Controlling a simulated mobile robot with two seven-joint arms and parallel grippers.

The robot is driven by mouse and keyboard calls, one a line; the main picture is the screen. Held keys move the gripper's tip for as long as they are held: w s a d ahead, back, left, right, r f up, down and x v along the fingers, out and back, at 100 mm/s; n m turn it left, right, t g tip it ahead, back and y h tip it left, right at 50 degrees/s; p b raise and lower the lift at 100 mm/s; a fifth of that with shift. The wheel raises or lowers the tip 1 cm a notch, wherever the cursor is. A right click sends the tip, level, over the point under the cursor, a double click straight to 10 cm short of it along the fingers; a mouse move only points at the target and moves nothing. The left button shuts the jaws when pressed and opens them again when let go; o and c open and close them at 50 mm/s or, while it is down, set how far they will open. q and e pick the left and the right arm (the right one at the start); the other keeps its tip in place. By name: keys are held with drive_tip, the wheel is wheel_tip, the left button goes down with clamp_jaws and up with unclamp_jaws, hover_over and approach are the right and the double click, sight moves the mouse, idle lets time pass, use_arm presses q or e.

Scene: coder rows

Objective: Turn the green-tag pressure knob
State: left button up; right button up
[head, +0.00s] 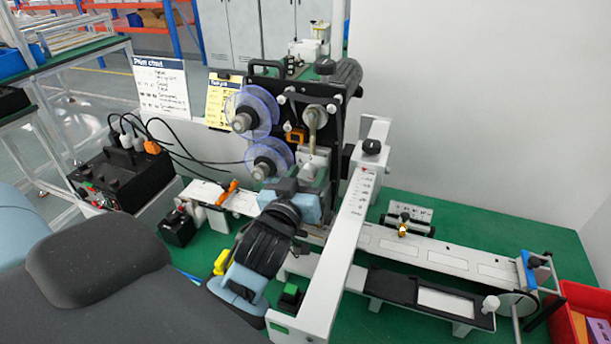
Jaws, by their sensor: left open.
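The coder machine stands on a green table. A black knob (371,147) sits on top of its long white beam (345,220), beside a printed scale. A small green mark (279,328) shows at the beam's near end; I cannot tell which knob it belongs to. My left gripper (306,181) is open at the front of the print unit (325,110), left of the beam and apart from the black knob. My wrist hides part of the machine behind it, and the fingertips are hard to make out. My right gripper is not in view.
Two clear reels (252,108) stick out close above my left gripper. A black box with cables (125,175) stands at left. A green button box (290,296) is near the front. A small gauge block with brass fitting (402,230) and a red bin (578,312) are at right.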

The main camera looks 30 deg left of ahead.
use_arm(q)
drive_tip(key=c, duration=1)
drive_tip(key=shift+o, duration=0.2)
